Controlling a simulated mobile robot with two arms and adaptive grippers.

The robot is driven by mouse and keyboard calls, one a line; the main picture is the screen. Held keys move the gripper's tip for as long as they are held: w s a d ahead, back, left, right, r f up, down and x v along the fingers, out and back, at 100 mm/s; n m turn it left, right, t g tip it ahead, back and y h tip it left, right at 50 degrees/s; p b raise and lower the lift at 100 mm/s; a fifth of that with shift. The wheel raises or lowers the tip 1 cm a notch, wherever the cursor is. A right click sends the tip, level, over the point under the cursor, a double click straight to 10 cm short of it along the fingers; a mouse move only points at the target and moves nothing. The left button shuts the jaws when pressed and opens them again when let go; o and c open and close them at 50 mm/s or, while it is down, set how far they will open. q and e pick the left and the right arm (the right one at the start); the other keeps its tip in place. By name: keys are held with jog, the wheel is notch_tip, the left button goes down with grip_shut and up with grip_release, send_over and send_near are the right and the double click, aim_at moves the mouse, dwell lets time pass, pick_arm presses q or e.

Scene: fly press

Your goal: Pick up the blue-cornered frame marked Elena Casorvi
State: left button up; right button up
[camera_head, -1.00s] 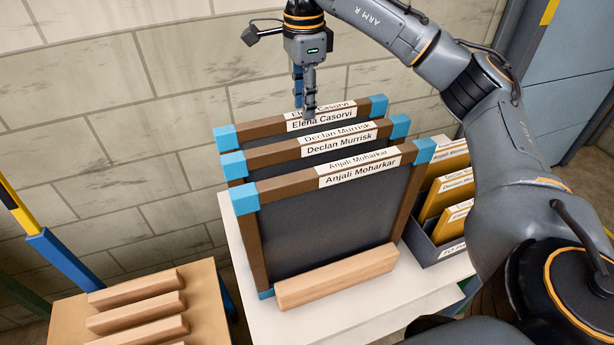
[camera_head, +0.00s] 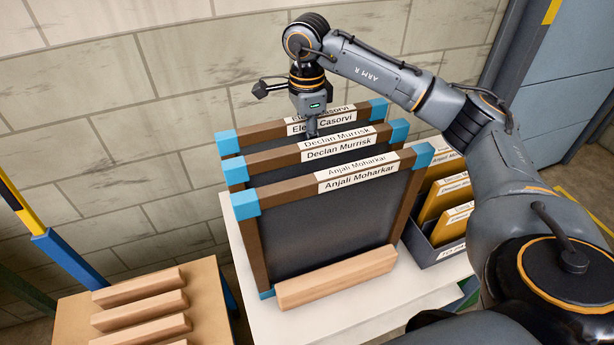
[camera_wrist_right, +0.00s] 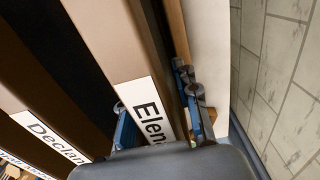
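The Elena Casorvi frame (camera_head: 262,132) is the rearmost of three upright frames, with a brown rim, blue corners and a white name label. My right gripper (camera_head: 312,130) is down at its top bar, over the label. In the wrist view, the right gripper's fingers (camera_wrist_right: 158,108) are apart, one on each side of the bar (camera_wrist_right: 112,40), with the label's "Elen" showing between them. A dark gap shows beside the right-hand finger; contact on the other side is unclear. The fingertips' lower ends are hidden in the head view. My left gripper is out of view.
The Declan Murrisk frame (camera_head: 272,155) and Anjali Moharkar frame (camera_head: 290,187) stand closely in front. A wooden bar (camera_head: 336,278) lies before them on the white table (camera_head: 400,300). A box of yellow folders (camera_head: 440,240) is right; the block wall (camera_head: 150,110) is behind.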

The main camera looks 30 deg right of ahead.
grip_shut()
jog(key=shift+r, duration=0.15)
